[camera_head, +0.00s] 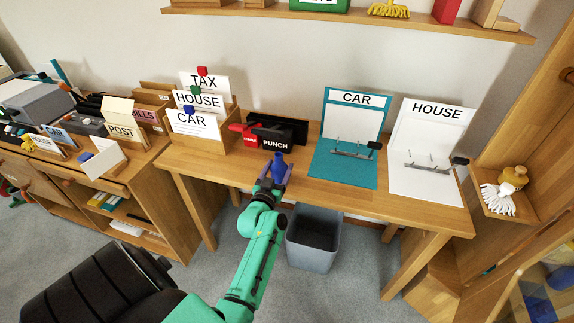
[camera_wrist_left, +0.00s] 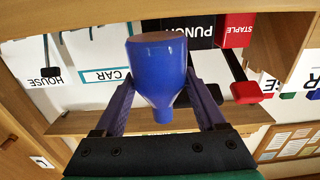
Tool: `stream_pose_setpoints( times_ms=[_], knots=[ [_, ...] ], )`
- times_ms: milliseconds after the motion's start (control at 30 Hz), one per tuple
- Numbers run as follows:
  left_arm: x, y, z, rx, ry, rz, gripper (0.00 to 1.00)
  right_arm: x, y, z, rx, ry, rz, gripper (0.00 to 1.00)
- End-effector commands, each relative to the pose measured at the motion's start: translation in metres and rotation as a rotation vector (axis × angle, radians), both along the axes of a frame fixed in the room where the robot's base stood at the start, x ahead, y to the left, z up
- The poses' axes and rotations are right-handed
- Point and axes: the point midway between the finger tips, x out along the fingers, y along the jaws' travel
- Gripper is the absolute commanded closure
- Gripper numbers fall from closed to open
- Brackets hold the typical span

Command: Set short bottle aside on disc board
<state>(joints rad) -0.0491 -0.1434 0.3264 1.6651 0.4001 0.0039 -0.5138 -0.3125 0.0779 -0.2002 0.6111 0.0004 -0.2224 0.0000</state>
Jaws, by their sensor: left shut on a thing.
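My left gripper (camera_head: 275,180) is in front of the desk's near edge, at the middle of the head view. It is shut on a short blue bottle (camera_head: 279,166). In the left wrist view the bottle (camera_wrist_left: 156,75) is between the two fingers, its narrow neck toward the palm and its wide flat end away from it. I cannot make out a disc board in either view. My right gripper is not in view.
The desk (camera_head: 300,185) carries card holders, a black PUNCH box (camera_head: 277,136), a red stapler box (camera_head: 250,137), a teal CAR binder (camera_head: 345,165) and a white HOUSE binder (camera_head: 425,185). A grey bin (camera_head: 313,238) stands below. A side cabinet (camera_head: 120,205) is left.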

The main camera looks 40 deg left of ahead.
Motion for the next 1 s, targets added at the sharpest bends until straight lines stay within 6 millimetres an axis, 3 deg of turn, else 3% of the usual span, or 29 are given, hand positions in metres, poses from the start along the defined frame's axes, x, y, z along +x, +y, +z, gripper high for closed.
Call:
stream_pose_setpoints(
  times_ms=[33,200,333,400,767,800,867,1000],
  knots=[
    [0.011,0.004,-0.004,0.000,-0.006,0.001,1.00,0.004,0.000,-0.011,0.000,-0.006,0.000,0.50],
    [0.035,0.012,-0.002,0.001,-0.005,0.000,1.00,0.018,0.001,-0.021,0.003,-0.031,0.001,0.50],
    [0.061,0.021,-0.003,0.000,-0.006,0.000,1.00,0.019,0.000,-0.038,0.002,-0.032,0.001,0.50],
    [0.058,0.021,-0.018,0.001,0.000,0.000,1.00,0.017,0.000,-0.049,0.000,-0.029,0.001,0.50],
    [0.058,0.020,-0.018,0.002,0.000,0.000,1.00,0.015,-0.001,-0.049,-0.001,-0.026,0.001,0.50],
    [0.058,0.020,-0.019,0.002,0.002,0.000,0.24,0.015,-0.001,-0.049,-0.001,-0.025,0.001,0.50],
    [0.058,0.020,-0.018,0.002,0.002,0.000,0.01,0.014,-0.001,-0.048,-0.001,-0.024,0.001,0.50],
    [0.058,0.020,-0.018,0.001,0.001,0.000,0.00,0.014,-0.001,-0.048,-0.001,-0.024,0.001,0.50]
  ],
)
